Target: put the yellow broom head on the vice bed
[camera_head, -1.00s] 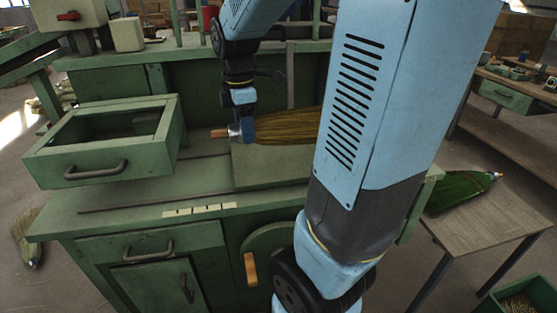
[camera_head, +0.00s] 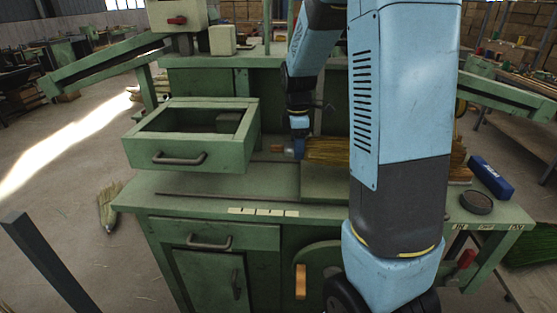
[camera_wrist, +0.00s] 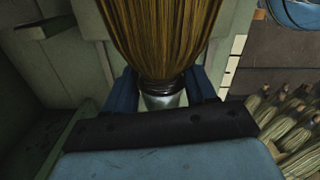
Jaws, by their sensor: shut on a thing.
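The yellow broom head (camera_head: 335,151) lies level, its straw bristles running right behind my arm. My gripper (camera_head: 298,148) is shut on its neck at the left end, and a short orange-brown tip sticks out left of the fingers. In the wrist view the bristles (camera_wrist: 160,35) fan out beyond the fingers, with a dark band and silver collar between them. The vice bed (camera_head: 325,183) appears to be the raised green plate directly under the broom head. My arm hides its right part. I cannot tell whether the bristles touch it.
An open green drawer (camera_head: 190,140) juts out left of the plate. A blue box (camera_head: 491,177) and a dark round dish (camera_head: 476,204) sit at the bench's right end. Several brooms (camera_wrist: 290,125) show in the wrist view. The bench top's left front is mostly clear.

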